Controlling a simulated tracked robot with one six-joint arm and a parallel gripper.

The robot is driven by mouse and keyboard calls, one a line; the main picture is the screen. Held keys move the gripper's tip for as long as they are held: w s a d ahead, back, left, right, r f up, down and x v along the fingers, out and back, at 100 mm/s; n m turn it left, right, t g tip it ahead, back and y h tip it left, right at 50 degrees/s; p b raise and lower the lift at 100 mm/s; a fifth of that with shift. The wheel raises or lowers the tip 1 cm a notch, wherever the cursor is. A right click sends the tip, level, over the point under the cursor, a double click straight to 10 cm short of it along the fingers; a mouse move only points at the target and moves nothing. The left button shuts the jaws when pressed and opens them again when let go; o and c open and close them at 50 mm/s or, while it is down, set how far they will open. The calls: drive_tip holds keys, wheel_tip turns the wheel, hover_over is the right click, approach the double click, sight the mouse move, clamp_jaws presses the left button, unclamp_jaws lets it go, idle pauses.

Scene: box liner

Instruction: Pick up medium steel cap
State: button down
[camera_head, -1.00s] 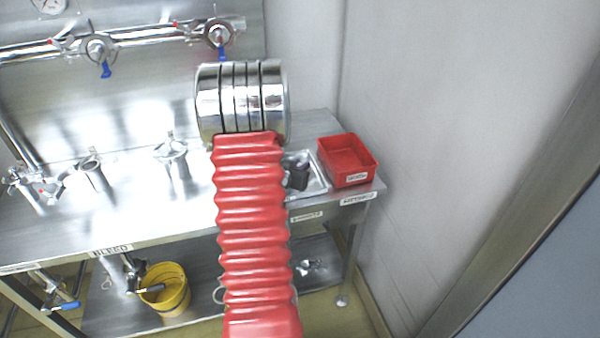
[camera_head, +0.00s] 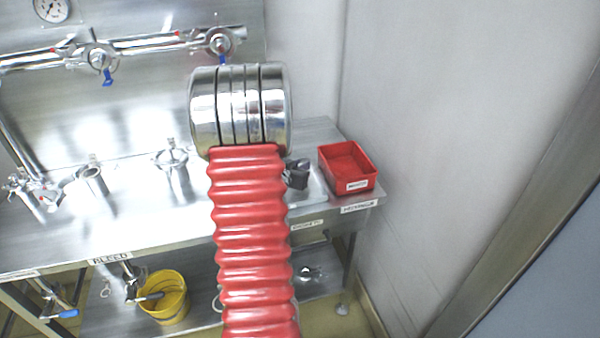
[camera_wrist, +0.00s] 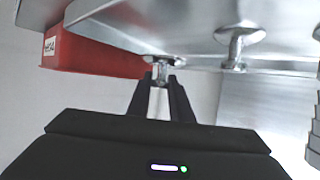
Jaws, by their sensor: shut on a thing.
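My gripper (camera_wrist: 162,80) is in the middle of the wrist view, its two black fingers shut on a small shiny steel piece (camera_wrist: 162,69), which looks like the steel cap. The fingers cover part of it, so I cannot judge its size. In the head view my gripper (camera_head: 297,174) shows only as a dark shape beside my red arm sleeve, over the right end of the steel bench. The held piece cannot be made out there.
A red bin (camera_head: 348,168) stands on the bench's right end; in the wrist view the red bin (camera_wrist: 90,52) is left of my fingers. A steel fitting (camera_wrist: 237,45) is to their right. A yellow bucket (camera_head: 165,298) stands on the lower shelf. A wall closes the right side.

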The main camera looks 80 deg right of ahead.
wheel_tip(320, 180, up, 7)
idle(0.3)
idle(0.5)
drive_tip(key=shift+m+g, duration=0.6)
drive_tip(key=shift+g, duration=0.1)
drive_tip(key=shift+d+r, duration=0.1)
drive_tip(key=shift+r, duration=2.85)
